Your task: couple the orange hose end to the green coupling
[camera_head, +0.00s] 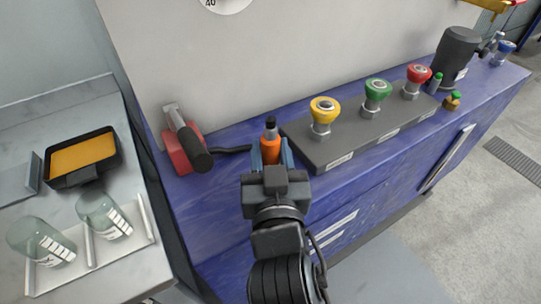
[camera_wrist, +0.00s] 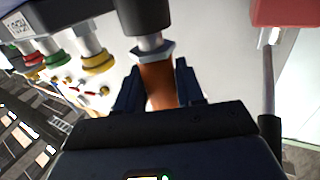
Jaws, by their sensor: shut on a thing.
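The orange hose end (camera_head: 270,149) has a dark tip and stands about upright between the fingers of my gripper (camera_head: 271,160). My gripper is shut on it. In the wrist view the orange hose end (camera_wrist: 158,82) lies between both fingers (camera_wrist: 158,95), with a metal nut and black part beyond it. The green coupling (camera_head: 376,92) is the middle of three on a dark grey block, to the right of my gripper and apart from the hose end. A green coupling also shows in the wrist view (camera_wrist: 61,59), partly hidden.
The yellow coupling (camera_head: 323,108) stands between my gripper and the green one; the red coupling (camera_head: 418,76) is beyond. A red holder (camera_head: 175,155) with a dark-handled tool is left. A dark cylinder (camera_head: 459,52) stands far right. The blue bench front strip is mostly clear.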

